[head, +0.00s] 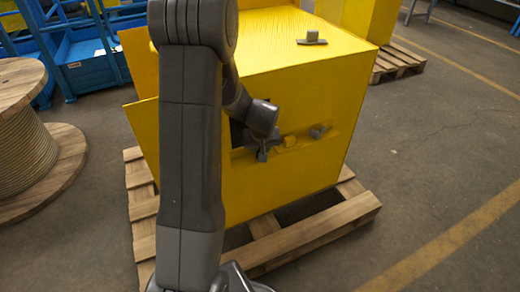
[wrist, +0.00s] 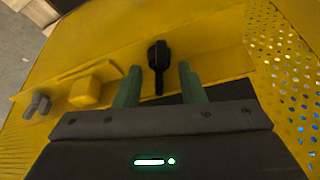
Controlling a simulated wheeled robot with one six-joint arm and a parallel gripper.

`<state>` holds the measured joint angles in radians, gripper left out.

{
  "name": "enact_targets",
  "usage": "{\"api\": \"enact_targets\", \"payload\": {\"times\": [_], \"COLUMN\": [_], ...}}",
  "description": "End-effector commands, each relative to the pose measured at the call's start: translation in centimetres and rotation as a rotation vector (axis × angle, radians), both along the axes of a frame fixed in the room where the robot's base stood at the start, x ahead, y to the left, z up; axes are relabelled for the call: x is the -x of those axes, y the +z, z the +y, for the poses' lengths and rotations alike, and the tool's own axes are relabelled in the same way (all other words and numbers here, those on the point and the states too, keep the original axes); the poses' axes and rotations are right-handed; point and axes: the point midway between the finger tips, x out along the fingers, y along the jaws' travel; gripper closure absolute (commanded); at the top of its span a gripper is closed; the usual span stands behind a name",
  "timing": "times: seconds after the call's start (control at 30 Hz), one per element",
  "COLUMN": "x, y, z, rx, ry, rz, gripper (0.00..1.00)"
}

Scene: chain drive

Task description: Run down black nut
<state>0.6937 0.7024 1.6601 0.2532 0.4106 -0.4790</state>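The black nut (wrist: 158,54) shows in the wrist view as a dark rounded head with a thin dark stem running down from it, on a yellow ledge. My gripper (wrist: 160,68) is open, with a green finger on each side of the stem and a visible gap on both sides. The black head lies about level with or just past the fingertips; the exact depth is unclear. In the head view my gripper (head: 263,154) is at the front of the yellow machine housing (head: 300,85), and I cannot pick the black nut out from it there.
A yellow block (wrist: 92,91) and a grey knob (wrist: 38,105) sit left of the nut along the ledge. A perforated yellow panel (wrist: 285,70) is on the right. The housing stands on a wooden pallet (head: 315,232).

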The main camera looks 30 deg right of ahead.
Motion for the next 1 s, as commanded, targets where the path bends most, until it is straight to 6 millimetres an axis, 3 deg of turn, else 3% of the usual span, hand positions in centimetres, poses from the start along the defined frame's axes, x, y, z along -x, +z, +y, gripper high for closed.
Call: {"api": "enact_targets", "payload": {"times": [0.3,0.5,1.0], "x": [-0.11,-0.1,-0.12], "y": [-0.19,-0.19,-0.19], "z": [-0.03,-0.02,0.09], "rx": [0.0,0.0,-0.001], "ry": [0.0,0.0,-0.079], "rz": [-0.001,0.0,0.001], "gripper": [0.64,1.0,1.0]}}
